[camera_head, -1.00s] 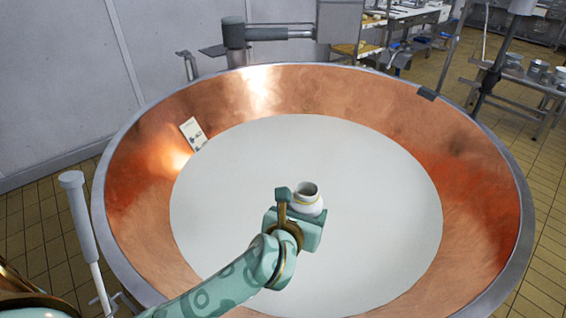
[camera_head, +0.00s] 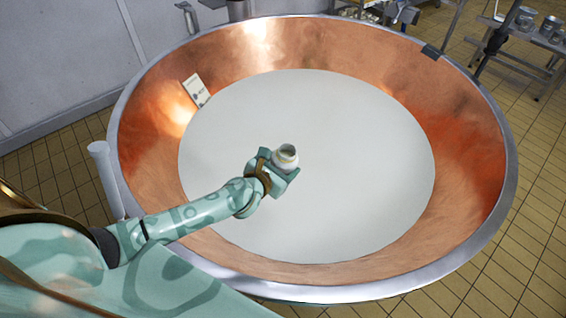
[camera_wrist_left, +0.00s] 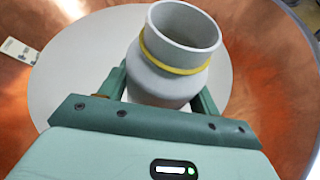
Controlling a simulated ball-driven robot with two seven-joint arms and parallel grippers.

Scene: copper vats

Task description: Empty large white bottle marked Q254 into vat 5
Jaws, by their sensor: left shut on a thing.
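The white bottle (camera_head: 286,155) is held by my left gripper (camera_head: 279,170) over the white liquid (camera_head: 340,190) in the copper vat (camera_head: 455,125). In the left wrist view the bottle (camera_wrist_left: 168,83) shows an open mouth and a yellow ring around its neck. My left gripper (camera_wrist_left: 160,90) is shut on its body, with a finger on each side. The bottle looks near upright or slightly tilted. No mark can be read on it, and its contents cannot be made out. My right gripper is not in view.
A white card (camera_head: 196,89) is on the vat's inner wall at the upper left. The vat's metal rim (camera_head: 507,185) runs all round. A grey post (camera_head: 105,178) stands left of the rim. A metal rack with cans (camera_head: 549,27) is at the far right.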

